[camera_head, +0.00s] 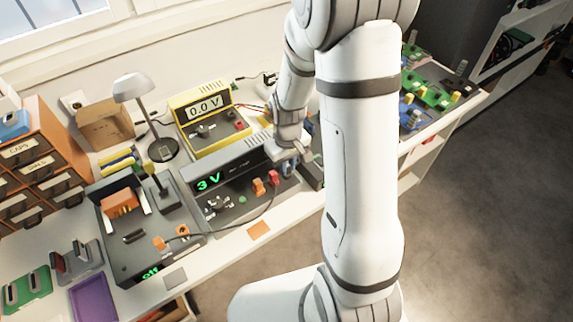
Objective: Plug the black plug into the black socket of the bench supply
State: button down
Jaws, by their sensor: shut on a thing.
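The bench supply (222,181) is a grey box with a green "3 V" readout in the middle of the bench. An orange plug (258,187) and a red plug (273,180) stand on its sloping front. My gripper (298,153) is at the right end of the supply, low and close to it. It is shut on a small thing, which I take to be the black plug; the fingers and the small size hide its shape. I cannot make out the black socket, nor whether the plug touches the supply.
A yellow meter (205,120) reading "0.0 V" stands behind the supply. A dark unit (135,240) with an orange plug and a black lead stands to the left. A lamp (133,88) is behind. Green circuit boards (425,90) lie at right. My arm hides part of the bench.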

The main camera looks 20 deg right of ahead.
aim_at(288, 166)
jog(key=c, duration=1.3)
grip_release()
jog(key=shift+s+r, duration=0.1)
jog(key=shift+r, duration=3.9)
jog(key=s+r+m+t, duration=0.2)
jog(key=s+r+m, duration=0.1)
jog(key=s+r, duration=0.9)
jog(key=shift+s+r+m+t, duration=0.2)
jog(key=shift+s+m+t, duration=0.1)
jog(key=shift+s, duration=0.65)
